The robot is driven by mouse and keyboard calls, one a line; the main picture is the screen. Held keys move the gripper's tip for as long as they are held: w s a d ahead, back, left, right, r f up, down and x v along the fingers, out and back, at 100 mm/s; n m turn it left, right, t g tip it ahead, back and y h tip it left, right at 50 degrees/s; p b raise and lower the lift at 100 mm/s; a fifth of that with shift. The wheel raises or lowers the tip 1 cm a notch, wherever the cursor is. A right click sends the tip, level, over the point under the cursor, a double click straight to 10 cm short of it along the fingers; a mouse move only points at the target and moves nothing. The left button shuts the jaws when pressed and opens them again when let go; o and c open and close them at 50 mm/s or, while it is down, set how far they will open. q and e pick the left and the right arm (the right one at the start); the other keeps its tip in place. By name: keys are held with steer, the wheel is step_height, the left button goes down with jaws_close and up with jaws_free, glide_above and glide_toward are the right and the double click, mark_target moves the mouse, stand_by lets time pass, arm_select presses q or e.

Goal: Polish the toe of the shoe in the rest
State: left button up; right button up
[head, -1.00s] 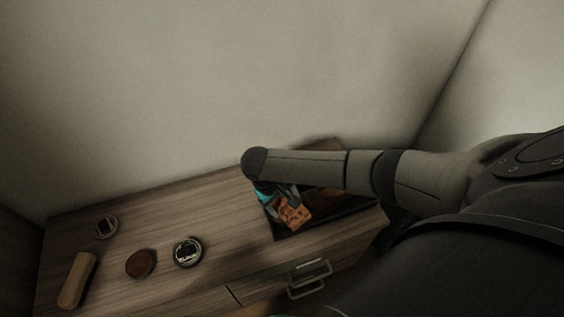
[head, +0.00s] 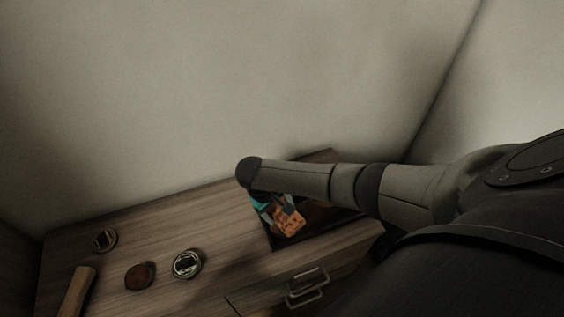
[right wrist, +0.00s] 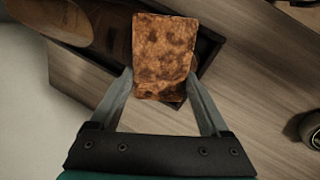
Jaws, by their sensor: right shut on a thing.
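My right gripper (head: 276,208) is shut on a mottled orange-brown cloth (head: 289,221), over the front left part of a dark tray-like rest (head: 276,242). In the right wrist view the cloth (right wrist: 164,52) sits between the two fingertips (right wrist: 160,88) and sticks out beyond them. The brown shoe (right wrist: 62,18) shows at the upper left of that view, cut by the frame edge. It looks apart from the cloth there. In the head view my arm hides most of the shoe and rest. My left gripper is not in view.
On the wooden cabinet top stand an open round tin (head: 187,264), a brown round disc (head: 139,276) and a smaller round tin (head: 105,240). A wooden block or brush (head: 77,291) lies at the left. A drawer handle (head: 307,288) projects in front. The wall is close behind.

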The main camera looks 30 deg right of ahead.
steer(key=shift+w+d+f+b, duration=0.15)
steer(key=shift+w+b, duration=0.3)
steer(key=shift+w, duration=0.4)
steer(key=shift+w+d+r+b, duration=0.15)
steer(key=shift+w+b, duration=0.3)
steer(key=shift+w, duration=0.4)
steer(key=p+v, duration=0.6)
steer(key=shift+f, duration=0.1)
steer(key=p+v, duration=0.3)
steer(key=shift+s, duration=0.1)
stand_by(0.4)
steer(key=b+x, duration=0.4)
steer(key=x, duration=0.2)
steer(key=shift+f, duration=0.35)
